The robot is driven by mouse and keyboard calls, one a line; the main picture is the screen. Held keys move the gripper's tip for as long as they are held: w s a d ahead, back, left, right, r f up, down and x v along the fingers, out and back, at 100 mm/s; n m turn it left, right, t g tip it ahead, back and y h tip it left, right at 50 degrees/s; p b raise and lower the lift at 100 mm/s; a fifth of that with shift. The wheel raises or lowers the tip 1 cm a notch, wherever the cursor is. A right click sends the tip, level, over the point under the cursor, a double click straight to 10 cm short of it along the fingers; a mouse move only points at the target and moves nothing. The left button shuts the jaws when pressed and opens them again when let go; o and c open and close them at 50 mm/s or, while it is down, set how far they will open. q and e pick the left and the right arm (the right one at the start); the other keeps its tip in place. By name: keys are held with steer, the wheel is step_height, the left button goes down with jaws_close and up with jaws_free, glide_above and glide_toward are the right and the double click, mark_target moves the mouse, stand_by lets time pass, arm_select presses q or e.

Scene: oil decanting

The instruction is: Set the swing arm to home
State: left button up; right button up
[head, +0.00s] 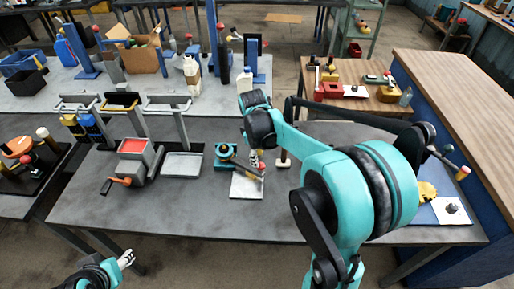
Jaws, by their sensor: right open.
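A small teal fixture with a dark round top (223,152) stands near the middle of the grey table. A dark swing arm (243,166) reaches from it to the right over a white plate (246,187), with a small red end by my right gripper. My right gripper (257,163) is open and points down at that end; whether it touches is too small to tell. My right forearm hides part of the table behind it. My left gripper (127,259) is low at the left, off the table's front edge, away from the fixture; its finger opening is unclear.
A red-topped box with an orange crank (133,148) and a grey tray (183,165) stand left of the fixture. The front of the table is clear.

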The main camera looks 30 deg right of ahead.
steer(key=f, duration=0.2)
steer(key=f+b, duration=0.1)
steer(key=f, duration=0.2)
steer(key=w+d+f+b, duration=0.1)
steer(key=f, duration=0.1)
steer(key=shift+f, duration=0.3)
jaws_close()
